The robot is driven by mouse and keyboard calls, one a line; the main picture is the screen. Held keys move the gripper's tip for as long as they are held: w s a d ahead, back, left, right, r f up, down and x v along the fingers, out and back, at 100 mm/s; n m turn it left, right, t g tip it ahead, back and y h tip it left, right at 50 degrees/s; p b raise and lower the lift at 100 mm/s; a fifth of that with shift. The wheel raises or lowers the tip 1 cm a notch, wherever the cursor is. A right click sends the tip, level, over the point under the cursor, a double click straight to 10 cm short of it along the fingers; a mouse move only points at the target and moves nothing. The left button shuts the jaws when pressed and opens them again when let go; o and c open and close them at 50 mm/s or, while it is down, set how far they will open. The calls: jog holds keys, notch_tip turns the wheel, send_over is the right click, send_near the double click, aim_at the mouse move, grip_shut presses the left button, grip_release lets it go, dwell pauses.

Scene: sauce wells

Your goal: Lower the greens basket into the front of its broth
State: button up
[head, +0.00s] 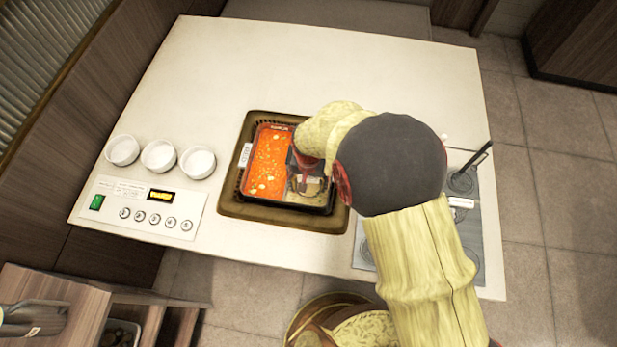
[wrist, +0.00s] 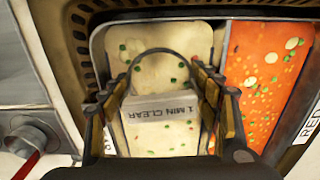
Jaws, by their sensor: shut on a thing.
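My gripper (wrist: 165,92) reaches down over the pale half of a two-part broth pan. In the wrist view its two yellow-padded fingers stand either side of a tagged piece marked "1 MIN CLEAR" (wrist: 163,110), which seems to be part of the held basket. A thin dark loop arches between the fingers. The pale broth (wrist: 150,42) with green and orange bits shows beyond and around it. In the head view my gripper (head: 306,178) is over the pan's right half, and my arm hides much of it. I cannot tell how deep the basket is or see its greens.
Red broth (head: 267,160) fills the left half of the pan, beyond a metal divider. The dark pan rim (head: 250,122) surrounds both. Three white bowls (head: 159,156) and a button panel (head: 140,208) stand left. A dark-handled tool (head: 477,162) stands right. The far counter (head: 300,65) is clear.

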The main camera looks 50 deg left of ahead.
jog(key=shift+f, duration=0.35)
dwell(0.7)
jog(key=o, duration=1.4)
jog(key=shift+c, duration=0.2)
jog(key=shift+c, duration=0.8)
jog(key=shift+o, duration=0.6)
jog(key=shift+a+r, duration=0.15)
jog(key=shift+r, duration=0.05)
